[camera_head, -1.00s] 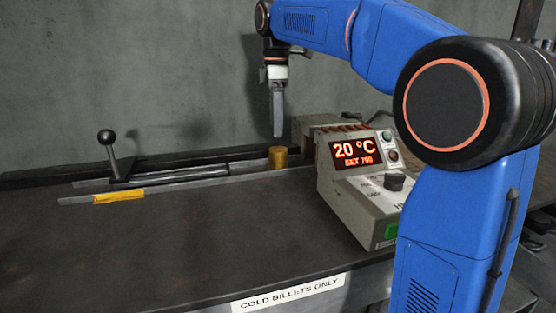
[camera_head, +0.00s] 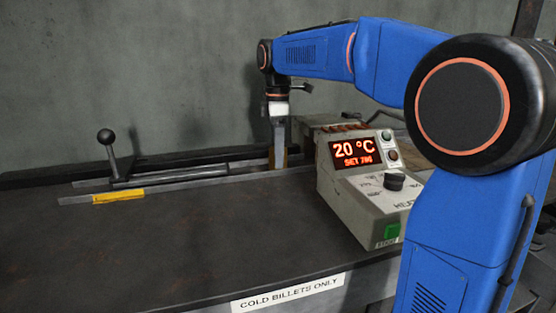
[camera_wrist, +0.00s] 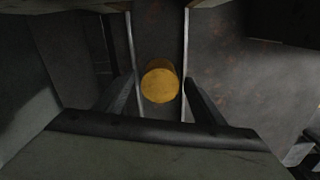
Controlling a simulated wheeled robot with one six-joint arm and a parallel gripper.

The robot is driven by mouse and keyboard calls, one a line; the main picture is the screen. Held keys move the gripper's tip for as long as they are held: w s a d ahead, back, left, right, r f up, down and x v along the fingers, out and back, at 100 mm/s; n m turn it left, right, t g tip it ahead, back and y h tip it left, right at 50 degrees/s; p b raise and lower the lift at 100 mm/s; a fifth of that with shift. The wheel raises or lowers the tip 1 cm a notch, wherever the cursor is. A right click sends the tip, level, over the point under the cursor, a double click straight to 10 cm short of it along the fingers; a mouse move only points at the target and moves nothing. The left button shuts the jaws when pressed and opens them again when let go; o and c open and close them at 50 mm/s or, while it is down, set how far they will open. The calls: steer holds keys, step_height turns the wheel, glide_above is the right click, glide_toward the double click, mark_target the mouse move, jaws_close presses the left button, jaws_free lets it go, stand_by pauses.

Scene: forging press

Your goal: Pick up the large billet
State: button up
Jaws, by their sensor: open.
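The large billet is a brass-yellow upright cylinder. In the wrist view its round top (camera_wrist: 160,86) lies between my two dark fingers, with a gap on each side. In the head view a finger of my gripper (camera_head: 279,160) hides most of the billet, and only thin yellow edges show. My gripper points straight down, open, with its fingertips low beside the billet. The billet stands between two metal guide rails (camera_head: 215,180) at the back of the dark table.
A grey heater box (camera_head: 365,180) reading 20 °C stands close right of my gripper. A push rod with a black-knobbed lever (camera_head: 108,150) lies to the left, and a yellow label (camera_head: 119,196) is on the front rail. The front tabletop (camera_head: 180,250) is clear.

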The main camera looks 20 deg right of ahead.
jaws_close()
